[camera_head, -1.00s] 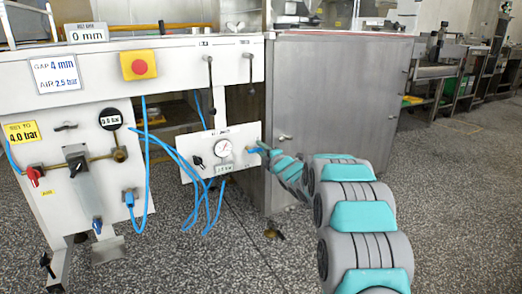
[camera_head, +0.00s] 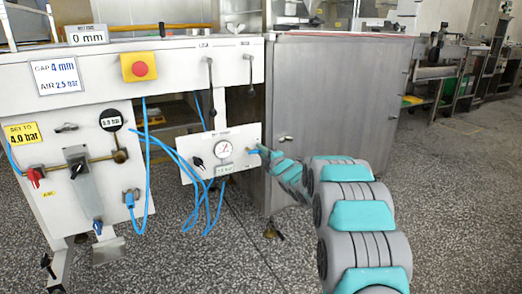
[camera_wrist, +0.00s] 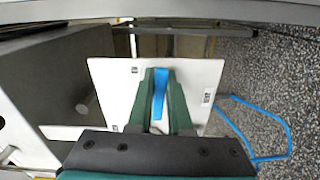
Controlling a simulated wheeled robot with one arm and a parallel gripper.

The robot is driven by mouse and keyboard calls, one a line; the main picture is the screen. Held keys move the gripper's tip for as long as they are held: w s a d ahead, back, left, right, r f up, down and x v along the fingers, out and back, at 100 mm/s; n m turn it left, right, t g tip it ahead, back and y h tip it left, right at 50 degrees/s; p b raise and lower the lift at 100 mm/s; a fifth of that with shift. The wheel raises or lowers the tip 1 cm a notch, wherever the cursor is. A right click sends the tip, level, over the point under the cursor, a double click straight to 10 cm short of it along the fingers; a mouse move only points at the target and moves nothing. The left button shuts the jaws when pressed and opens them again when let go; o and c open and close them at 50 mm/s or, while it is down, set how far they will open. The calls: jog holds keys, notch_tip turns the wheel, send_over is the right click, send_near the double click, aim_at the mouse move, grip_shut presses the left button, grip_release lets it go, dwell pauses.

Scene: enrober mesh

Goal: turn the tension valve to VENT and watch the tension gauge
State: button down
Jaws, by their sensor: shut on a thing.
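The white tension panel (camera_head: 240,136) hangs under the machine's right end. It carries a round white tension gauge (camera_head: 223,149) with a small display below it (camera_head: 225,169); the reading is too small to tell. My gripper (camera_head: 262,151) is at the panel's right side, on a blue valve handle (camera_head: 253,152). In the wrist view my green fingers (camera_wrist: 161,76) are shut on the blue handle (camera_wrist: 158,100), in front of the white panel (camera_wrist: 205,75). The gauge and the valve's position markings cannot be made out there.
A black knob (camera_head: 198,162) sits left of the gauge. Blue hoses (camera_head: 188,172) hang loosely left of and below the panel. A grey metal cabinet (camera_head: 340,95) stands close behind my arm. A red emergency button (camera_head: 140,68) is above. The floor at right is open.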

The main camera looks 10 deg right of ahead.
aim_at(247, 159)
jog(key=m+p, duration=0.1)
jog(key=f+m+p, duration=0.1)
jog(key=m, duration=0.1)
jog(key=shift+a, duration=0.1)
jog(key=m+p, duration=0.1)
jog(key=f+m+p, duration=0.1)
jog(key=m, duration=0.1)
jog(key=a+m+p, duration=0.1)
jog(key=shift+s+f+m, duration=0.2)
jog(key=shift+m, duration=0.2)
jog(key=m+p, duration=0.1)
jog(key=a+m+p, duration=0.1)
jog(key=m, duration=0.1)
jog(key=f+m+p, duration=0.1)
jog(key=m, duration=0.1)
jog(key=shift+s+a+f, duration=0.1)
jog(key=shift+s+a, duration=0.15)
jog(key=shift+s+a+f+m+p, duration=0.1)
jog(key=shift+a+m+p, duration=0.3)
jog(key=shift+m, duration=0.65)
jog(key=shift+s+a+f+m+p, duration=0.1)
jog(key=shift+a+m+p, duration=0.25)
jog(key=shift+m, duration=0.7)
jog(key=shift+d, duration=0.1)
jog(key=c, duration=0.8)
grip_release()
jog(key=shift+c, duration=0.2)
